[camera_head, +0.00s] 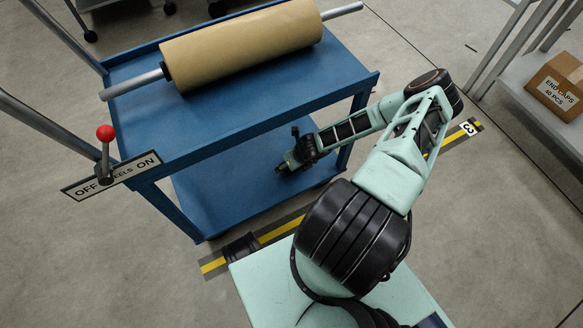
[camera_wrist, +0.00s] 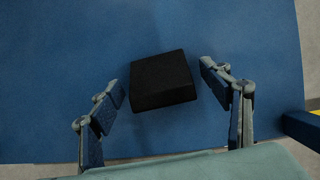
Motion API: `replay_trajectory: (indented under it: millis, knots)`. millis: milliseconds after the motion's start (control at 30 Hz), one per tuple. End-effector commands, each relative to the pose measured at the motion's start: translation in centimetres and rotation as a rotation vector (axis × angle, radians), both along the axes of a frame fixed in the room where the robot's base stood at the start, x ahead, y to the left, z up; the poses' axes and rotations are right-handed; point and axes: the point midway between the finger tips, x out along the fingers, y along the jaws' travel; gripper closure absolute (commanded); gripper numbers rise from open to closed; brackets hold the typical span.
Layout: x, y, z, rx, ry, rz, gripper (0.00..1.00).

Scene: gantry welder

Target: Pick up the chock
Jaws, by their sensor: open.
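The chock (camera_wrist: 163,82) is a black block lying on a blue surface in the wrist view, slightly turned. My gripper (camera_wrist: 161,82) is open, with one finger to the left of the chock and one to the right. Gaps show on both sides, and neither finger appears to touch it. In the head view my gripper (camera_head: 284,167) reaches in over the lower shelf (camera_head: 215,195) of a blue cart. I cannot make out the chock in that view.
The cart's upper shelf (camera_head: 240,95) overhangs the lower one and carries a large brown roll (camera_head: 240,45) on a metal shaft. A cart post (camera_head: 352,130) stands near my arm. A red-knobbed lever (camera_head: 105,140) is at the left. A carton (camera_head: 556,86) sits at right.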

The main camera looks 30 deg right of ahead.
Motion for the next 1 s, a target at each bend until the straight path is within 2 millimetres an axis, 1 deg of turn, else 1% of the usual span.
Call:
replay_trajectory:
  millis: [33,200,233,600,700,1000]
  knots:
    - [0.09,0.02,-0.28,0.000,0.000,0.000,0.29]
    - [0.09,0.00,-0.10,0.000,0.000,0.000,0.29]
    - [0.09,0.00,-0.10,0.000,0.000,0.000,0.31]
    - [0.07,-0.01,-0.10,0.000,0.000,0.000,0.72]
    - [0.10,-0.01,-0.07,0.000,-0.001,0.000,0.81]
    - [0.13,-0.08,0.14,0.000,-0.001,0.001,0.82]
